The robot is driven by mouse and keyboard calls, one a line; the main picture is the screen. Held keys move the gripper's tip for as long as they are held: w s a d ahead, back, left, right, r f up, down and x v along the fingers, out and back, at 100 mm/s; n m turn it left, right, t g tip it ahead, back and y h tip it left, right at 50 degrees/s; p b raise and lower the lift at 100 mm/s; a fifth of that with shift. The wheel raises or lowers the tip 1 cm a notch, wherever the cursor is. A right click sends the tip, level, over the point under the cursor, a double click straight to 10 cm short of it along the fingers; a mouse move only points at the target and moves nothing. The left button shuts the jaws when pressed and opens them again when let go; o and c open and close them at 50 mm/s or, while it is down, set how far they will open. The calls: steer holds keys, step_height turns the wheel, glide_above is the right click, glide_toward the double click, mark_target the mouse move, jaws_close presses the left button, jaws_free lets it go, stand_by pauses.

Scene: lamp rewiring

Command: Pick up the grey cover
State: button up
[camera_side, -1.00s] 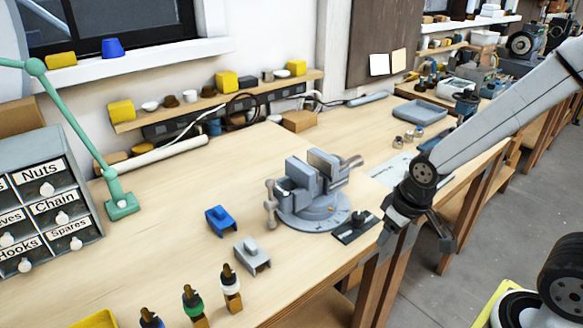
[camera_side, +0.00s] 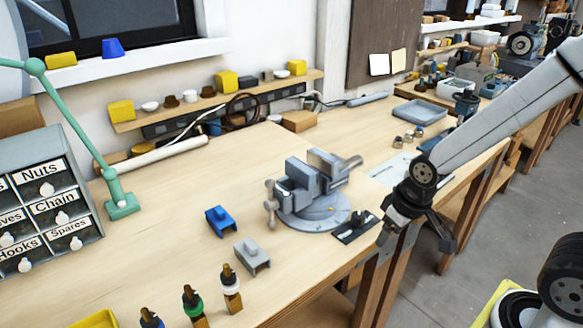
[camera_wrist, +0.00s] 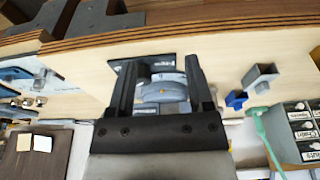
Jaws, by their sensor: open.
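My gripper (camera_wrist: 161,63) is open and empty. In the side view, my gripper (camera_side: 416,238) hangs near the bench's right edge, well to the right of the grey cover and apart from it.
A blue cover (camera_side: 221,221) sits just behind the grey one. The grey vice (camera_side: 316,208) and a black plate (camera_side: 356,228) stand between the grey cover and my gripper. A drawer cabinet (camera_side: 40,200) and a green lamp (camera_side: 122,207) are at the left.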

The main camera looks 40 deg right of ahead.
mark_target(252, 253)
steer(key=shift+a, duration=0.1)
steer(key=w+a+t, duration=0.1)
steer(key=w+a, duration=0.1)
steer(key=a, duration=0.1)
steer(key=w+a+t+y, duration=0.1)
steer(key=w+a, duration=0.2)
steer(key=a, duration=0.1)
steer(key=w+a+t, duration=0.2)
steer(key=a, duration=0.1)
steer(key=shift+w+a+f+n+y, duration=0.15)
steer(key=shift+w+f+n+y, duration=0.15)
steer(key=shift+w, duration=0.05)
steer(key=w+a+t, duration=0.1)
steer(key=a, duration=0.2)
steer(key=w+a+t, duration=0.1)
steer(key=a+t, duration=0.1)
steer(key=a, duration=0.1)
steer(key=w+a+t, duration=0.1)
steer(key=a, duration=0.2)
steer(key=shift+a+f+t+h, duration=0.1)
steer(key=shift+a+t+h, duration=0.2)
steer(key=shift+h, duration=0.1)
steer(key=shift+s+a+t+h, duration=0.2)
steer(key=shift+a+t+h, duration=0.2)
steer(key=shift+a+t, duration=0.15)
steer(key=shift+x, duration=1.25)
steer(key=shift+w, duration=0.1)
